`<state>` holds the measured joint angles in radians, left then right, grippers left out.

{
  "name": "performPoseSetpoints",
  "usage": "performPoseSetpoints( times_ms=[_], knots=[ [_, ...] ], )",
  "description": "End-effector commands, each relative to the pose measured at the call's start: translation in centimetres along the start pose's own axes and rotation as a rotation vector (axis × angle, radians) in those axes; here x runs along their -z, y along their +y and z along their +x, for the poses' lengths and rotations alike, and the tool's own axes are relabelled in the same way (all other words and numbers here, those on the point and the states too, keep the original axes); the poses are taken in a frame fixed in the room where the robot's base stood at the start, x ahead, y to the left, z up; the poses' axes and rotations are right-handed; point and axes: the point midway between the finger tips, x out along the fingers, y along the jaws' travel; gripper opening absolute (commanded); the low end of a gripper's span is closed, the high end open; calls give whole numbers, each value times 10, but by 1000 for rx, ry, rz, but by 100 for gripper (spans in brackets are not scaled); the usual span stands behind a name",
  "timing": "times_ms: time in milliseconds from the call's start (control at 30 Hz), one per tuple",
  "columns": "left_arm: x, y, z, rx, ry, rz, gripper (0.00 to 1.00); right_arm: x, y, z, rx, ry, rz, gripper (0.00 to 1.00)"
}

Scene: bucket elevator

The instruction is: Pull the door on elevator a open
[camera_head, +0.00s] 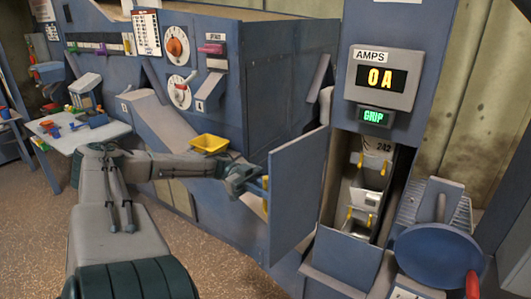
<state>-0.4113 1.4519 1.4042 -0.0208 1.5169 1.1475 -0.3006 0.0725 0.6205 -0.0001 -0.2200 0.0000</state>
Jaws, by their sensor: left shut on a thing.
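The elevator housing (425,35) is a tall blue-grey column at the centre right. Its door (297,195), a flat blue-grey panel, stands swung out to the left of the opening. Inside the opening, pale buckets (372,198) with yellow parts and a "242" label show. My left arm reaches in from the lower left, and its gripper (262,184) is at the door's left edge. It is shut on what looks like the door's handle; the fingertips and grip are small and partly hidden. My right gripper is not in view.
A display (382,80) reads "0 A" and a green sign (376,117) reads "GRIP". A blue disc with a red knob (440,257) stands at the lower right. A yellow tray (209,143) lies behind my left arm. A cluttered table (60,143) stands at left.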

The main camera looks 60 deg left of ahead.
Motion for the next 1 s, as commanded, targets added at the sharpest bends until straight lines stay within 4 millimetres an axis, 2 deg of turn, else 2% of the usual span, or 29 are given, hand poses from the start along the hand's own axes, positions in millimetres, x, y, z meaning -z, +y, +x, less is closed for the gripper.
performPoseSetpoints(
  times_ms=[33,100,467,633,800,1000],
  knots=[
    [1,-1,0,2,1,1,18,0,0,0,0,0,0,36],
    [1,-1,0,2,1,1,32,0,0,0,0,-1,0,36],
    [0,0,-4,2,0,0,32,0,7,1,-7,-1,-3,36],
    [-2,-1,-30,4,-2,-1,32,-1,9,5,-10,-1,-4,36],
    [-5,-2,-66,5,-2,3,32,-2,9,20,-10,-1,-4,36],
    [-4,-2,-97,3,-1,4,32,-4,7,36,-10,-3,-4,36]
  ],
)
